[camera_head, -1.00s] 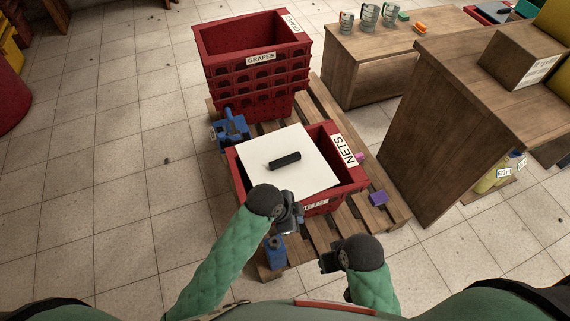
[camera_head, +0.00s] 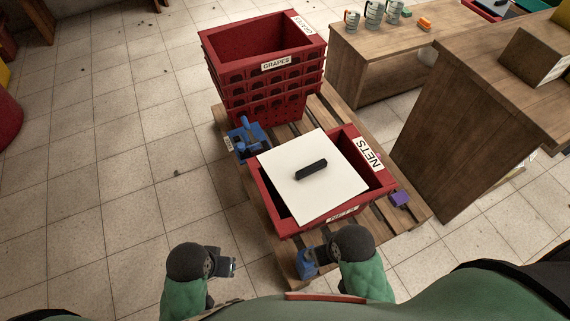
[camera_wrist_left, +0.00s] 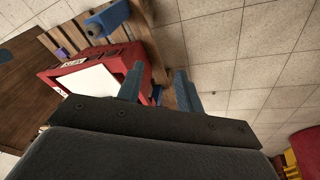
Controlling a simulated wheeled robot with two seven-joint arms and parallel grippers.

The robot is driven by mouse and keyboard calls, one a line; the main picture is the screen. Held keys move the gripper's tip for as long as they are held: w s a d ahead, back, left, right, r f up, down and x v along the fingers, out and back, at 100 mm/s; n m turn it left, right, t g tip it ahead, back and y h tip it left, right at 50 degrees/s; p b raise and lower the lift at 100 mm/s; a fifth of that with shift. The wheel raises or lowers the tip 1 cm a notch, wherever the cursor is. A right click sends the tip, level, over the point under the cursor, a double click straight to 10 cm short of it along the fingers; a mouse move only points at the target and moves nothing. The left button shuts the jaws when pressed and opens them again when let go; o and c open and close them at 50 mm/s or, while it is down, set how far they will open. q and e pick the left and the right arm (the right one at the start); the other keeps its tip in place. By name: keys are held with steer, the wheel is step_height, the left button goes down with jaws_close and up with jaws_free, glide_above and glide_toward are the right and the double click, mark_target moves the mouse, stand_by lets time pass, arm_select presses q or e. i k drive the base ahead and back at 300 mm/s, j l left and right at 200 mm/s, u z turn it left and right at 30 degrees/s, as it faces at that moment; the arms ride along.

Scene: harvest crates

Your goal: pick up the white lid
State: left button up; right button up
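The white lid (camera_head: 335,200) with a black bar handle (camera_head: 311,170) lies askew across the open top of the red NETS crate (camera_head: 283,228). In the left wrist view the white lid (camera_wrist_left: 92,88) shows on the red crate (camera_wrist_left: 130,57), partly hidden by my gripper. My left gripper (camera_head: 232,262) is in front and left of the crate, clear of the lid. Its fingers (camera_wrist_left: 160,88) stand apart with nothing between them. My right gripper (camera_head: 316,256) is near the front of the crate, apart from the lid; its finger gap is not clear.
The crate sits on a wooden pallet (camera_head: 412,216) beside a stack of red GRAPES crates (camera_head: 262,85). Blue items (camera_head: 246,138) (camera_head: 307,264) and a purple block (camera_head: 399,198) are on the pallet. Wooden tables (camera_head: 460,130) stand at right.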

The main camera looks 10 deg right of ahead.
mark_target(312, 176)
steer(key=i+j+z, duration=0.15)
steer(key=j+z, duration=0.35)
steer(key=j, duration=0.15)
steer(key=j+z, duration=0.45)
steer(key=j, duration=0.15)
steer(key=z, duration=0.8)
